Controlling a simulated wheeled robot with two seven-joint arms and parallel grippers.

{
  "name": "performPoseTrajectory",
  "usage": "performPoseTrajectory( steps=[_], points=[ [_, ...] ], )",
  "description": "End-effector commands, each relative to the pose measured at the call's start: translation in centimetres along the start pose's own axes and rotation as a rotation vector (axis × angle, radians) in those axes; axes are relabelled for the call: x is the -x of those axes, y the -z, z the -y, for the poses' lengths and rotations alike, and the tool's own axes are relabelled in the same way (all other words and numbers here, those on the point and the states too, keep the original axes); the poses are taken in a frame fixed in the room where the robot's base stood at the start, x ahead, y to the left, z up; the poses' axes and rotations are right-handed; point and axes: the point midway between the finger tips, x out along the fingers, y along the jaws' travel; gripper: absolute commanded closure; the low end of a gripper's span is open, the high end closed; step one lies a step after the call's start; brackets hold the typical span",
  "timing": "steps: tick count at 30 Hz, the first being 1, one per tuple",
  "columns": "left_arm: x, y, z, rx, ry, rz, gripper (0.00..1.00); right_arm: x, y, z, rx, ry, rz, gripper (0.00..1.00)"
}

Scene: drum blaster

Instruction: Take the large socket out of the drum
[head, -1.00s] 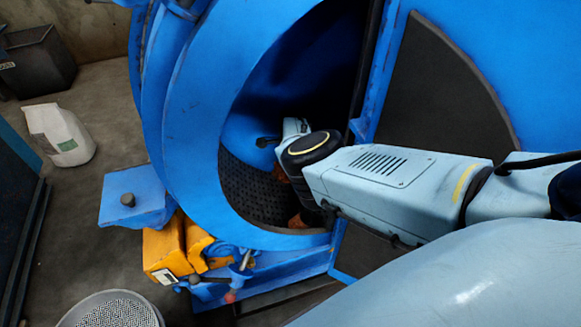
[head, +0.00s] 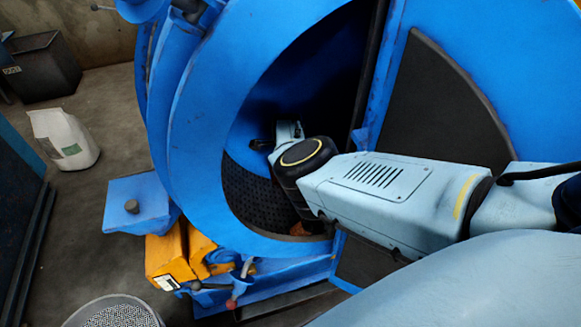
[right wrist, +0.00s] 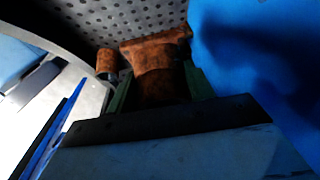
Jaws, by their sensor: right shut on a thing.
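The large socket (right wrist: 158,72) is a rusty brown, flanged, stepped cylinder in the right wrist view. My right gripper (right wrist: 157,88) is shut on it, with a green finger on each side. The perforated wall of the drum (right wrist: 130,18) is close beyond the socket. In the head view my right arm reaches through the round opening of the blue drum (head: 194,130). The right gripper's fingers and the held socket are hidden behind the wrist there. A smaller rusty piece (right wrist: 107,62) is left of the held socket. My left gripper is not in view.
A dark-panelled blue door (head: 440,110) stands at the right. A white bag (head: 62,138) and a dark bin (head: 42,68) stand on the floor.

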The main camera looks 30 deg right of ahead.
Motion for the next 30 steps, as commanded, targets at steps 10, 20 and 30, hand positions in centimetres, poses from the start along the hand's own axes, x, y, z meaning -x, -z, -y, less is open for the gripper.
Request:
performPoseTrajectory(
  steps=[10, 20, 30],
  points=[
    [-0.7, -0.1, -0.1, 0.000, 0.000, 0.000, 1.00, 0.5, -3.0, 0.1, 0.001, 0.005, -0.001, 1.00],
    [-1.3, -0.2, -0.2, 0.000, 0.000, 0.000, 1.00, 0.8, -5.1, 0.0, -0.001, 0.006, -0.002, 1.00],
    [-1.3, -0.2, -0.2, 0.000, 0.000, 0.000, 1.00, 0.8, -5.3, 0.0, -0.002, 0.006, -0.002, 1.00]
  ],
)
